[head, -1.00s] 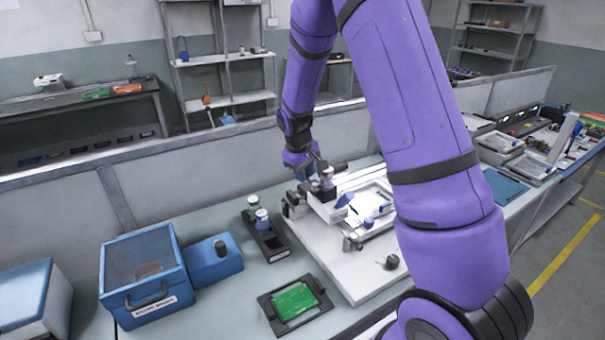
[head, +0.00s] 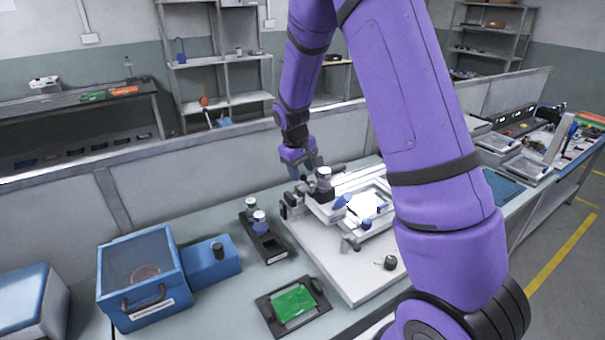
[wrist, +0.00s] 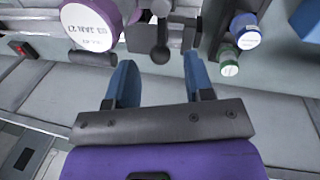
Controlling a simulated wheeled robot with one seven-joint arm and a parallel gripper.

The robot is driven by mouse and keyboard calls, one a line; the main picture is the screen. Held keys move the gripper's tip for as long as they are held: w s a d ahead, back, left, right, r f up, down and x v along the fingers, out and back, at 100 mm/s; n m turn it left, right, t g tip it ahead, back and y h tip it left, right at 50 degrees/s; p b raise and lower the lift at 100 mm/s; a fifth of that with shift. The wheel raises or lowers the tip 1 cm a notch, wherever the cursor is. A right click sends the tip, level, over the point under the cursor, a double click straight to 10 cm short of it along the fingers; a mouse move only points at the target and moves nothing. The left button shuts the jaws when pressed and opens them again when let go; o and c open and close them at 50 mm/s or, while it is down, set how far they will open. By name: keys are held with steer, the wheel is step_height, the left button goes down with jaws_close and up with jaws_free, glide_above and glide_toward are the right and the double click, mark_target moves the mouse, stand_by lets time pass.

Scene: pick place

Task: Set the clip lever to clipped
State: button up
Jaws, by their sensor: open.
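A dark lever with a round knob (wrist: 160,53), which may be the clip lever, sits at the edge of the machine in the wrist view. My gripper (wrist: 159,66) is open, its two blue fingers spread to either side of the knob's line. The knob is just beyond the fingertips, and no contact shows. The lever's setting cannot be told.
The labelled container also shows in the wrist view (wrist: 90,27), close to the left finger. Blue-capped (wrist: 245,38) and green-capped (wrist: 229,66) bottles stand to the right. A partition (head: 200,185) runs behind the bench. A blue box (head: 140,275) and green board (head: 293,302) lie nearer.

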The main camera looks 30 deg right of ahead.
step_height(320, 180, up, 9)
steer(key=a, duration=0.1)
steer(key=shift+s+a, duration=0.15)
steer(key=shift+a, duration=0.25)
steer(key=shift+f, duration=0.1)
steer(key=s+a+r+m+t+y, duration=0.1)
steer(key=s+a+r+t+y, duration=0.2)
steer(key=s+r, duration=1.15)
steer(key=s+a+r+t, duration=0.1)
steer(key=s+a, duration=0.1)
steer(key=s, duration=0.7)
steer(key=s+a+r+m, duration=0.1)
steer(key=s+a, duration=0.1)
steer(key=s, duration=0.7)
steer(key=shift+t+h, duration=0.4)
